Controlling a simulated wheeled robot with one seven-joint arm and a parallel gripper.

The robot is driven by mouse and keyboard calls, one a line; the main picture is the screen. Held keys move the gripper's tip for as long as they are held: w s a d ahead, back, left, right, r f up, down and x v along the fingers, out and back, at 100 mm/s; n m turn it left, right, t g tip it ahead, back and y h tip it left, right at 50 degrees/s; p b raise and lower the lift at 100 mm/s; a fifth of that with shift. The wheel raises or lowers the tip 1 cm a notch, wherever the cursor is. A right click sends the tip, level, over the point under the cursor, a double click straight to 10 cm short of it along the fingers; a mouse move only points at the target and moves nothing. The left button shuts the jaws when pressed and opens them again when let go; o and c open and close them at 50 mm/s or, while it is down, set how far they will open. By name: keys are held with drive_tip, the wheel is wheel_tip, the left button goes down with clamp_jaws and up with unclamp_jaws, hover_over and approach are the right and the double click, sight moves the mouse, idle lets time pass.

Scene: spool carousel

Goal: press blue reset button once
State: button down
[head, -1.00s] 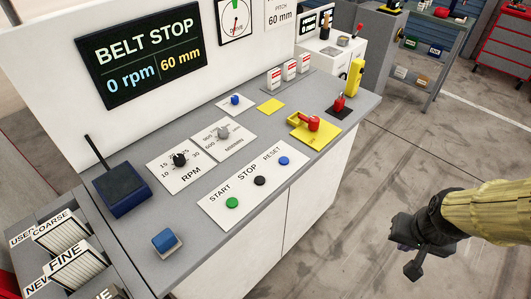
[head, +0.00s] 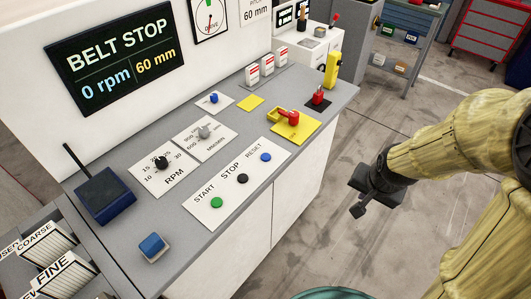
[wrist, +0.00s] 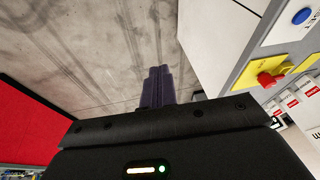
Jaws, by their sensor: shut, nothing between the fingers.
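The blue reset button (head: 266,157) sits at the right end of a white START/STOP/RESET plate (head: 228,188) on the grey console top. A green start button (head: 217,202) and a black stop button (head: 242,179) share the plate. In the wrist view the blue button (wrist: 301,16) shows at the top right corner. My gripper (head: 358,210) hangs over the floor, to the right of the console and apart from it. In the wrist view its fingers (wrist: 158,86) are together and empty, pointing past the console's side toward the floor.
A red handle (head: 292,118) on a yellow plate (head: 297,128) stands beside the reset button, toward the back right. Another blue button (head: 214,98) lies farther back. The display (head: 118,62) reads BELT STOP, 0 rpm, 60 mm. Open floor (head: 310,240) lies between console and gripper.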

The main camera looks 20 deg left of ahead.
drive_tip(key=w+a+r+m+t+y+p, duration=0.2)
drive_tip(key=w+a+m+y+p, duration=0.3)
drive_tip(key=w+a, duration=0.65)
drive_tip(key=m+y+p, duration=0.2)
drive_tip(key=m+p, duration=0.1)
drive_tip(key=m, duration=0.6)
hover_over(268, 158)
drive_tip(key=shift+f, duration=0.1)
wheel_tip(268, 158, down, 9)
drive_tip(key=b, duration=0.7)
drive_tip(key=shift+f+b, duration=0.25)
drive_tip(key=shift+b, duration=0.05)
